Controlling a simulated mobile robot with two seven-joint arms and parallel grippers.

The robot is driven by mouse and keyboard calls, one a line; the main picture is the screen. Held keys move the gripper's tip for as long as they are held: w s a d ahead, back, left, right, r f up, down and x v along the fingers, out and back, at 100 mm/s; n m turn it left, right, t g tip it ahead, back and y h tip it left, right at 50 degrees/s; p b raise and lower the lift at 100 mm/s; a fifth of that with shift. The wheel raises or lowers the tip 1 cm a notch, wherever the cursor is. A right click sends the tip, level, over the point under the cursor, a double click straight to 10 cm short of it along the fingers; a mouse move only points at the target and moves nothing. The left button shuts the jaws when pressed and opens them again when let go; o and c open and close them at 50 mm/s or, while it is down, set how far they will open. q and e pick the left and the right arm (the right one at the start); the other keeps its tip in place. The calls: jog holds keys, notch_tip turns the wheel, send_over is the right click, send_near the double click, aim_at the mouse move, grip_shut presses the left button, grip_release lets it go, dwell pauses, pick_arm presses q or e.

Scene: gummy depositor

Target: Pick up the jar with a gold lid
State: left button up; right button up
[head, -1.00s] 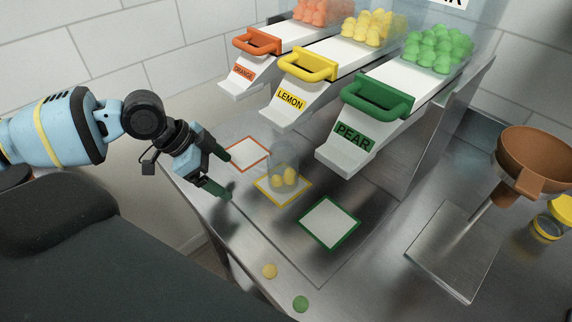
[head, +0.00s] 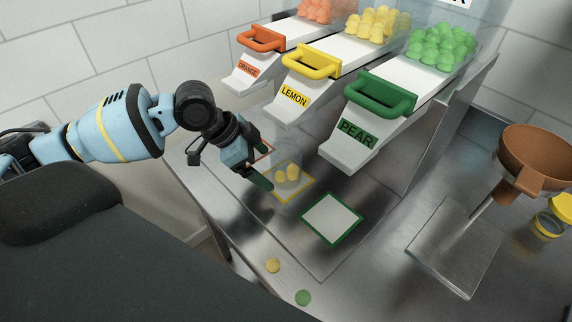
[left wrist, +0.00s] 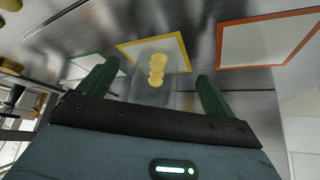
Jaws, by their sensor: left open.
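A clear jar (head: 289,165) with yellow gummies in it stands on the yellow-bordered mat (head: 292,193); I see no lid on it. My left gripper (head: 263,163) is open right beside it, fingers pointing towards it. In the left wrist view the see-through jar (left wrist: 156,86) shows between the two green fingers of my left gripper (left wrist: 155,78), with no clear grip on it. A yellow, gold-like lid (head: 563,206) shows at the right edge on or by a clear container (head: 547,226), partly cut off. My right gripper is not in view.
Orange, yellow and green dispenser handles (head: 316,63) overhang the mats. A green-bordered mat (head: 332,219) lies empty nearby. A brown funnel (head: 535,158) stands right.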

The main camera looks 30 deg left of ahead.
aim_at(283, 163)
pick_arm(q)
jog(key=w+d, duration=0.2)
jog(key=d, duration=0.1)
jog(key=shift+w+d+r, duration=0.1)
jog(key=shift+w, duration=0.1)
jog(key=shift+w+d+f, duration=0.25)
jog(key=shift+d+f, duration=0.05)
jog(key=shift+f, duration=0.25)
jog(key=c, duration=1.1)
